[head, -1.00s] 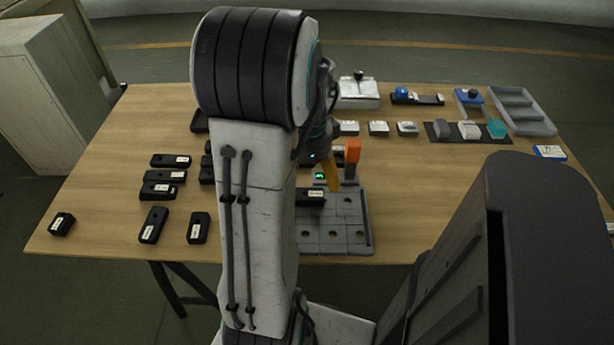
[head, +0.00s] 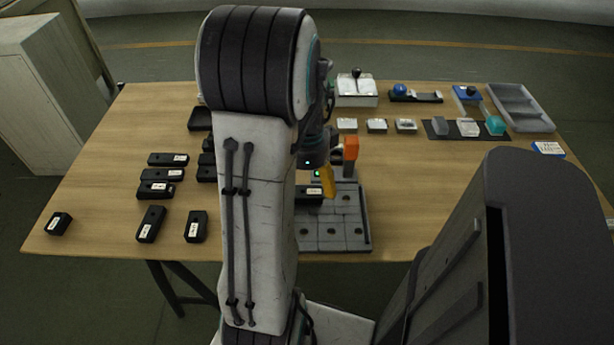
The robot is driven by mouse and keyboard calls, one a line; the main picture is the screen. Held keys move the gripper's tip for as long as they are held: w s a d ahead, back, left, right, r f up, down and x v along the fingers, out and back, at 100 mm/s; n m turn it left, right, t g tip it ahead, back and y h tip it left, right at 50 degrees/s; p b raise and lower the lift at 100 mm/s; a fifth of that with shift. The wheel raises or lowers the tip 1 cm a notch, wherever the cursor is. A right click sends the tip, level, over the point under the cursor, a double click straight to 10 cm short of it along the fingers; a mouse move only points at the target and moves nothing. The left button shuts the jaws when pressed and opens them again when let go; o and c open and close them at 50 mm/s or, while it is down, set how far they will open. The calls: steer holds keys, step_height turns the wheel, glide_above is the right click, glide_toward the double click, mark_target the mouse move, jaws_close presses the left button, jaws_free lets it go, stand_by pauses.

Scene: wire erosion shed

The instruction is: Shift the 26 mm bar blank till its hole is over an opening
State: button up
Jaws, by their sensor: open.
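A dark bar blank with a white label (head: 312,191) lies on the grey plate (head: 352,228), which has rows of round openings. My arm hides its left part, and its hole cannot be seen. I cannot tell from its label whether it is the 26 mm one. My gripper (head: 328,184) is open; a yellow finger shows just above or beside the blank's right end. The other finger is hidden behind my arm, and I cannot tell whether anything touches the blank.
An orange-topped post (head: 351,148) stands at the plate's back edge, close to my gripper. Several black labelled blocks (head: 151,224) lie on the left of the wooden table (head: 110,190). Pale blocks (head: 377,125) and a grey tray (head: 520,107) stand behind. The table's right middle is clear.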

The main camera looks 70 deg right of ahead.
mark_target(307, 195)
steer(key=shift+f+b, duration=0.45)
steer(key=shift+f, duration=2.05)
steer(key=c, duration=1.4)
